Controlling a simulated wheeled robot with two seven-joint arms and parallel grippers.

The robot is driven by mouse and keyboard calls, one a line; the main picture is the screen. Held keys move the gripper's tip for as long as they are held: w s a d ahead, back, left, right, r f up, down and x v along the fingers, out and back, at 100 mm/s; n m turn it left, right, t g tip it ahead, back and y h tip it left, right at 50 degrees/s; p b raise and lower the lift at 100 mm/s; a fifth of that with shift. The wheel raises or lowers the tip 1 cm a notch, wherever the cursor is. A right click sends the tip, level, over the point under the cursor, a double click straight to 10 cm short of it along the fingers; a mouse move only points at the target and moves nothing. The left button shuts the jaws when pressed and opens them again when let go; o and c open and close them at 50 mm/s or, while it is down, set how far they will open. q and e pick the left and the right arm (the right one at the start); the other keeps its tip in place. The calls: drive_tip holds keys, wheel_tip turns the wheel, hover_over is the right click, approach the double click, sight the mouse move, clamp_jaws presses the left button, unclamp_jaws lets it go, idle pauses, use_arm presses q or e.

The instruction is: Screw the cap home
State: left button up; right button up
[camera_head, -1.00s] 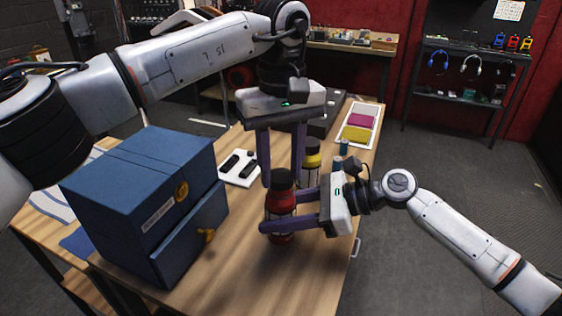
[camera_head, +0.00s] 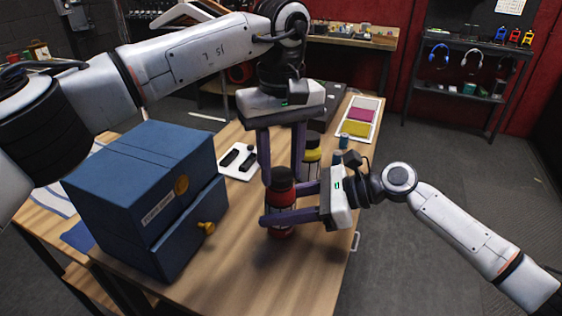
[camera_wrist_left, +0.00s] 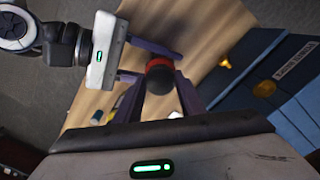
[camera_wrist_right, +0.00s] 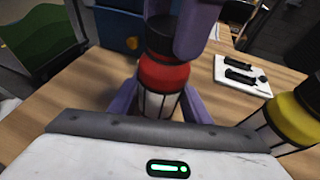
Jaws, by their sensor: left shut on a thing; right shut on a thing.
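A red bottle (camera_head: 281,219) with a black cap (camera_head: 281,175) stands upright over the wooden table. My right gripper (camera_head: 283,207) reaches in from the right and is shut on the red bottle's body. My left gripper (camera_head: 282,181) points down from above, its purple fingers on either side of the black cap, shut on it. The cap sits on top of the bottle, also in the right wrist view (camera_wrist_right: 160,37) between the left fingers.
A blue drawer box (camera_head: 140,190) with its lower drawer out stands on the left. A yellow bottle (camera_head: 312,152) with a black cap stands just behind the grippers. The table front (camera_head: 240,280) is bare.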

use_arm(q)
drive_tip(key=m, duration=0.6)
drive_tip(key=shift+a, duration=0.1)
drive_tip(key=m, duration=0.7)
drive_tip(key=shift+a, duration=0.1)
drive_tip(key=o, duration=1.1)
drive_tip(key=shift+r, duration=0.1)
drive_tip(key=shift+r, duration=2.15)
